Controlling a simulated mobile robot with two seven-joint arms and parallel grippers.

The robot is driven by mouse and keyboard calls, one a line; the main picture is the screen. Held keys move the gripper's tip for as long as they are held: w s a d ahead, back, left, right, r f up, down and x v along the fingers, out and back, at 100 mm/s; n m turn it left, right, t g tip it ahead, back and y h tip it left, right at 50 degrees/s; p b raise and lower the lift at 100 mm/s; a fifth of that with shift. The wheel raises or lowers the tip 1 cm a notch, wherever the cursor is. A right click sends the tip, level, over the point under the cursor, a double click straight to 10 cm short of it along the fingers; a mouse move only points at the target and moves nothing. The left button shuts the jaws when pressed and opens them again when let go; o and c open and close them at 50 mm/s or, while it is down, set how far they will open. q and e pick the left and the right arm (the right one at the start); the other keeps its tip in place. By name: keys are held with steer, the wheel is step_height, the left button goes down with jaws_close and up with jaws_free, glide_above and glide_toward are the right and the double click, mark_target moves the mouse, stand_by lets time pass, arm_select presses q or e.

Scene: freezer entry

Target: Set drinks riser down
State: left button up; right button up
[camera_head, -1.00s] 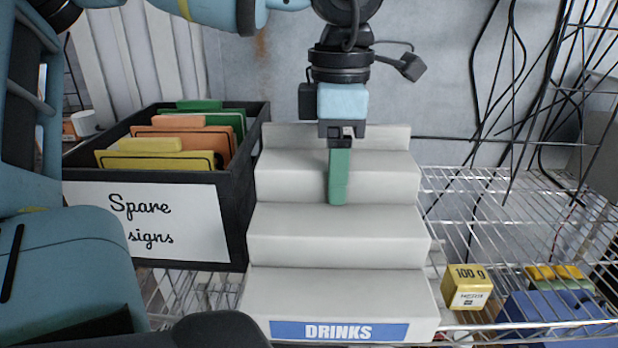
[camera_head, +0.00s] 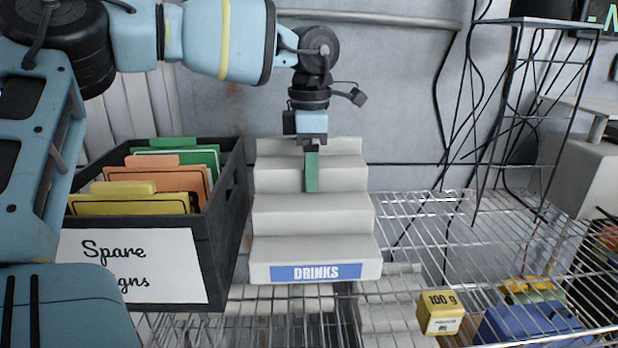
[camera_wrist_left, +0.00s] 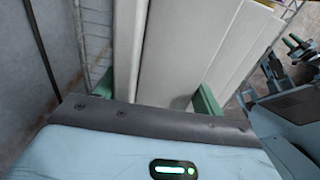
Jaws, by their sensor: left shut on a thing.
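The drinks riser (camera_head: 312,248) is a white stepped stand with a blue "DRINKS" label on its front. It looks upright, over the wire shelf and beside the black signs box. My left gripper (camera_head: 312,175) comes down from above on its upper steps, with one green finger showing in the head view. In the left wrist view the green fingers (camera_wrist_left: 155,95) stand on either side of a white part of the riser (camera_wrist_left: 190,50), shut on it. I cannot tell whether the riser's base touches the shelf. My right gripper is not in view.
A black box (camera_head: 228,215) labelled "Spare signs" stands close at the riser's left. The wire shelf (camera_head: 430,235) is mostly free to the right. A yellow 100 g box (camera_head: 439,312) and a blue container (camera_head: 530,322) are at front right. Black cables hang behind.

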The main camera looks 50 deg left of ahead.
arm_select(q)
steer(key=shift+w+a, duration=0.3)
steer(key=shift+a, duration=0.05)
steer(key=shift+w+a+f, duration=0.1)
steer(key=shift+f, duration=1.65)
steer(key=shift+f, duration=0.2)
steer(key=o, duration=1.3)
steer(key=shift+r, duration=0.1)
